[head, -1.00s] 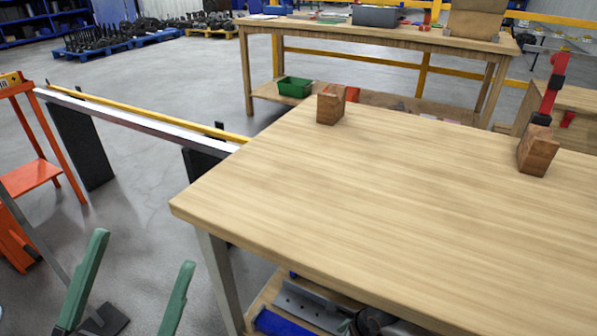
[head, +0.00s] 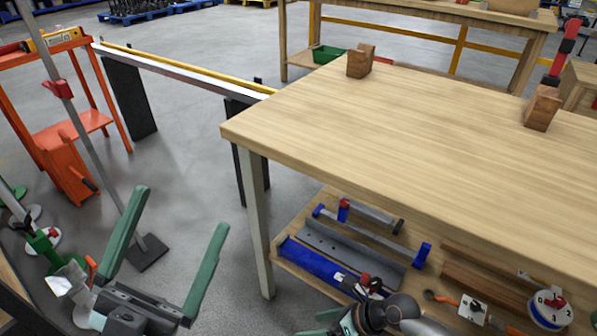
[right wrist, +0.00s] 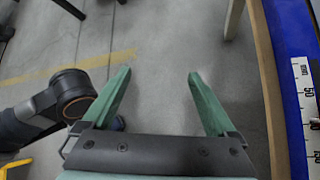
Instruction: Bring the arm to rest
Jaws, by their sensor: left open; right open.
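My left gripper (head: 182,208) shows at the lower left of the head view. Its two green fingers are wide apart with nothing between them, over the floor in front of the table's left leg. My right gripper (right wrist: 160,75) shows in the right wrist view, its green fingers open and empty over grey floor. Part of my right arm, with a dark round joint, shows at the bottom of the head view, in front of the lower shelf. No screw jack can be made out.
The wooden table (head: 400,130) carries two wooden blocks (head: 360,61) (head: 542,108), its middle clear. Its lower shelf (head: 290,272) holds blue and grey tools. An orange stand (head: 75,132) and a rail (head: 180,72) are at left. A blue edge (right wrist: 290,90) is close right of my right gripper.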

